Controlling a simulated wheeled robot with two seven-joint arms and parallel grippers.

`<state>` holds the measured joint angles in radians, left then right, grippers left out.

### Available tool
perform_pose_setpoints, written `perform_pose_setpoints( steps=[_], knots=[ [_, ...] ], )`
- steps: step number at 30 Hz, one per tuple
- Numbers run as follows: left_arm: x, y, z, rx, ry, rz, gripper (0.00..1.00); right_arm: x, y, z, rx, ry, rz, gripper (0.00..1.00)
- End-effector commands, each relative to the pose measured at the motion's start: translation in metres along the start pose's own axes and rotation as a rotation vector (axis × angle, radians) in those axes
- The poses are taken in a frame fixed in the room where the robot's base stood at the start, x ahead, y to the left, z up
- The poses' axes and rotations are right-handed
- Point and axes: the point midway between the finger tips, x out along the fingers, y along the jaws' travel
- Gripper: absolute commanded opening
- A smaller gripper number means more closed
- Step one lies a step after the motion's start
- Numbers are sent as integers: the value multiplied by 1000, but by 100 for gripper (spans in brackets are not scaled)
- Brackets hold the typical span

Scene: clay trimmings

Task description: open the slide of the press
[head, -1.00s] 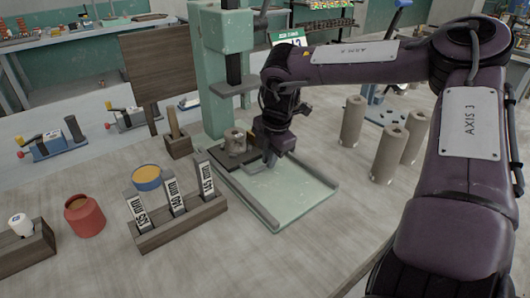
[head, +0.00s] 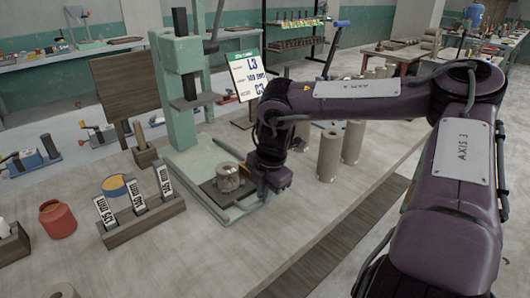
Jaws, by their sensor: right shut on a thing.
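The press (head: 177,60) is pale green, with a tall column and a dark ram plate (head: 197,102) raised above its base. Its slide, a dark plate (head: 214,193), is out near the front end of the base rails, clear of the ram. A grey clay piece with a hole in its top (head: 228,177) stands on the slide. My right gripper (head: 265,190) is low at the right front of the slide, shut on the slide. My arm hides its fingertips and the grasped part. My left gripper is out of view.
Beige clay cylinders (head: 329,155) stand right of my right gripper. A sign (head: 246,78) is behind. The table's front edge is nearby.

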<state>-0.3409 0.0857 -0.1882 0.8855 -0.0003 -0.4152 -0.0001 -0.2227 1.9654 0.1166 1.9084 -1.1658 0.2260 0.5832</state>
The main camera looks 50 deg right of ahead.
Motion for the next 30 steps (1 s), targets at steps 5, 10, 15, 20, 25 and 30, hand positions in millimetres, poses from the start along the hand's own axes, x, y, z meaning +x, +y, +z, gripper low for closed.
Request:
perform_pose_setpoints(
  steps=[5, 10, 15, 20, 25, 30],
  knots=[
    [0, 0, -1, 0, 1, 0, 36, -1, 1, 0, 0, 0, 2, 0],
    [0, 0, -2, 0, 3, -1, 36, -1, 1, 0, 0, 0, 3, 0],
    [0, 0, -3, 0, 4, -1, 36, -1, 1, 0, 0, 0, 3, 30],
    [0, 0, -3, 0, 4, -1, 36, -1, 1, 0, 0, 0, 2, 33],
    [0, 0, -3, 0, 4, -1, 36, -3, 1, 0, 0, 0, 3, 33],
    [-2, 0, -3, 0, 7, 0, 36, -25, 2, 0, 0, -1, 8, 33]
  ],
)
